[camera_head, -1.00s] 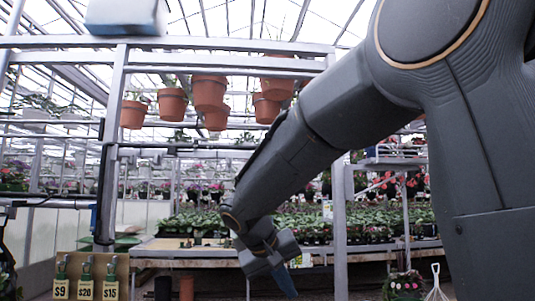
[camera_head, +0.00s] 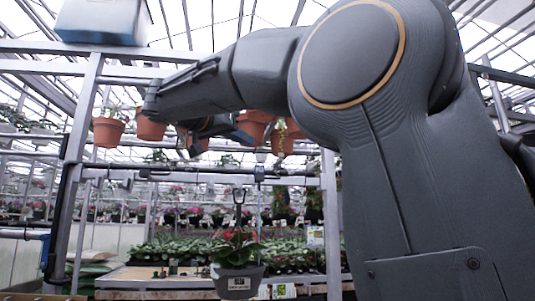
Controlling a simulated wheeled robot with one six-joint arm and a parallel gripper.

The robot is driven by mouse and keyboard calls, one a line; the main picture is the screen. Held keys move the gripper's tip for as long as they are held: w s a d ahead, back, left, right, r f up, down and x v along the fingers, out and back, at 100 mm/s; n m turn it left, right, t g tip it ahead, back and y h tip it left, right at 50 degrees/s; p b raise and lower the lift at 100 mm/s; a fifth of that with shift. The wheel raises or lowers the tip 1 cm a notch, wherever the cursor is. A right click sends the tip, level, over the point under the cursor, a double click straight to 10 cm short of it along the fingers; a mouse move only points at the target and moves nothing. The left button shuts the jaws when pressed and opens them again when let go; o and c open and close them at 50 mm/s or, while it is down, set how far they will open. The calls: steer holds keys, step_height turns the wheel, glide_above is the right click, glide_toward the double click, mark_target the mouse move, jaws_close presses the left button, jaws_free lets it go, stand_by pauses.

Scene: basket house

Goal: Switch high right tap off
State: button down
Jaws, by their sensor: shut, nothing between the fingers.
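I cannot clearly make out the high right tap. A small bluish fitting (camera_head: 259,172) sits on the horizontal pipe below the hanging pots, right of the middle. It may be a tap, but it is too small to tell, and so is its handle position. My arm reaches from the right across the upper middle and folds down at its left end. My gripper (camera_head: 192,147) is in front of the hanging pots, above and left of that fitting. It is shut and holds nothing. My arm covers much of the right side.
Terracotta pots (camera_head: 108,132) hang from the overhead frame around my gripper. A blue and white box (camera_head: 102,22) sits on the frame at top left. A grey pot with red flowers (camera_head: 239,281) hangs at lower middle. Planted benches stand behind.

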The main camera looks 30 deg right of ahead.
steer(key=p, duration=0.6)
glide_toward(280, 154)
steer(key=x, duration=0.5)
steer(key=shift+p+x, duration=0.3)
steer(key=shift+x, duration=0.5)
steer(key=shift+w+f, duration=0.1)
steer(key=shift+f, duration=0.05)
